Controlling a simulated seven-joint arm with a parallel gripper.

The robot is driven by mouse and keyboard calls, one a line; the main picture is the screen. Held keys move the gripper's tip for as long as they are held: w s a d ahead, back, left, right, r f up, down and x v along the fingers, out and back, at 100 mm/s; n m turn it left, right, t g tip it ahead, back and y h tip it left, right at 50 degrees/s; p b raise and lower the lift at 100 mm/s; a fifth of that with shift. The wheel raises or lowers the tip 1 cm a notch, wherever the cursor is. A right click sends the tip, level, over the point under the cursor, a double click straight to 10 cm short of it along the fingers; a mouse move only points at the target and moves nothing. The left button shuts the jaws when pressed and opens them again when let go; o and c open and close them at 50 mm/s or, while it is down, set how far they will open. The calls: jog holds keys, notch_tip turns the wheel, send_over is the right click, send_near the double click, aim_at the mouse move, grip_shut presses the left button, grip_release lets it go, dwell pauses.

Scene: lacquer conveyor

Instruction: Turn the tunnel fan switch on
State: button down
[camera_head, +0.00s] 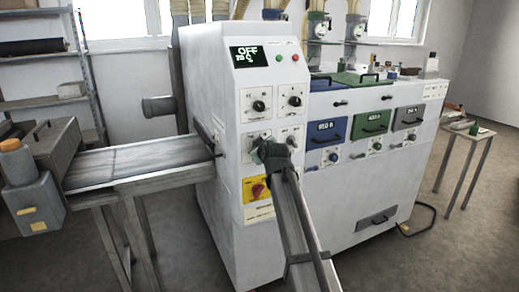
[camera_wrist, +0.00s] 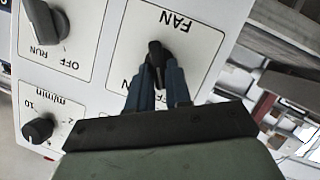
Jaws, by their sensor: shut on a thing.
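The tunnel fan switch (camera_wrist: 157,52) is a small black knob on a white plate marked FAN, which appears upside down in the wrist view. My gripper (camera_wrist: 160,75) has its blue-grey fingers on either side of the knob and is shut on it. The knob's pointer lies roughly along the picture's vertical. The plate's lower lettering is mostly hidden by the fingers. In the head view my gripper (camera_head: 268,152) is at the front of the white control cabinet (camera_head: 225,105) and covers the knob.
Beside the fan plate are a larger OFF/RUN knob (camera_wrist: 45,22) and an m/min dial (camera_wrist: 38,130). A red-on-yellow switch (camera_head: 258,189) is below my gripper. The display (camera_head: 248,56) reads OFF. A conveyor (camera_head: 135,160) joins at the left.

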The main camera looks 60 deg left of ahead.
jog(key=shift+w+a, duration=0.1)
jog(key=shift+a, duration=0.05)
jog(key=m+g, duration=0.2)
jog(key=m, duration=0.2)
jog(key=w+m+g, duration=0.1)
jog(key=m+g, duration=0.2)
jog(key=shift+w+m+g, duration=0.2)
jog(key=shift+m+g, duration=0.1)
jog(key=shift+m, duration=0.1)
dwell(0.5)
dwell(0.4)
jog(key=c, duration=1.3)
grip_release()
jog(key=shift+o, duration=0.8)
jog(key=shift+a+f, duration=0.1)
jog(key=shift+d, duration=0.2)
